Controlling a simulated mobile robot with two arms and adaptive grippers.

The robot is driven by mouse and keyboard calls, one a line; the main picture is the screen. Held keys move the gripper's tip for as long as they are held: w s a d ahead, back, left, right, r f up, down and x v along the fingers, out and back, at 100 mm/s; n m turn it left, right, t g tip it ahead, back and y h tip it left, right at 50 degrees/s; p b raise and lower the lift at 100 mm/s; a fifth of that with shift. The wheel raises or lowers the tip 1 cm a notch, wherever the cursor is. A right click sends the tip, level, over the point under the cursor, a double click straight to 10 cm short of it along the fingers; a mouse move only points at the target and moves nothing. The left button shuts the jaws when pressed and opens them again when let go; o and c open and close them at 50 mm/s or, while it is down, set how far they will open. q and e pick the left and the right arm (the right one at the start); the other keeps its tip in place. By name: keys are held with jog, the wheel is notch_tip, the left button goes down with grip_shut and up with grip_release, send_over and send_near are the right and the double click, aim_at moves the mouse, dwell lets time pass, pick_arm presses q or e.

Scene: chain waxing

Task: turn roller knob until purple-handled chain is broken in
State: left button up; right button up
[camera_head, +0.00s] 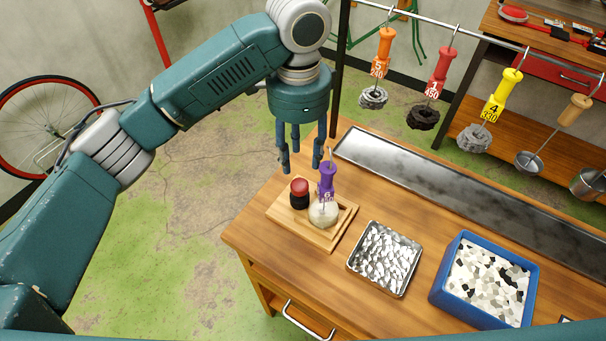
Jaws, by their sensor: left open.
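The purple-handled chain's handle (327,182) stands upright on a wooden roller board (327,241) near the table's left end. Its lower end meets a pale, rounded mass (323,212) on the board; the chain itself is hard to make out. A roller knob (299,192) with a red top and dark body stands on the board just left of the handle. My left gripper (300,165) points down above the board's back edge, fingers apart and empty. It is close to the knob and the purple handle, with no clear contact. My right gripper is out of view.
Orange (383,52), red (438,75) and yellow (501,95) handles with chains hang from a rail, beside a ladle (530,158). A metal tray (384,258), a blue bin (484,280) and a long steel trough (440,190) occupy the wooden table.

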pick_arm(q)
jog(key=p, duration=0.1)
send_over(299, 184)
notch_tip(299, 184, down, 5)
jog(key=shift+s+r, duration=0.1)
notch_tip(299, 184, down, 4)
jog(key=shift+r+p, duration=0.25)
jog(key=shift+p, duration=0.2)
jog(key=shift+f, duration=0.4)
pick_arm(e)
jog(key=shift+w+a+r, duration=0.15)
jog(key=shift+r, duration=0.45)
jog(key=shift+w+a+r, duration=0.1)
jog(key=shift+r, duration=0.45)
pick_arm(q)
jog(key=shift+c, duration=0.5)
jog(key=c, duration=0.8)
jog(key=shift+o, duration=0.2)
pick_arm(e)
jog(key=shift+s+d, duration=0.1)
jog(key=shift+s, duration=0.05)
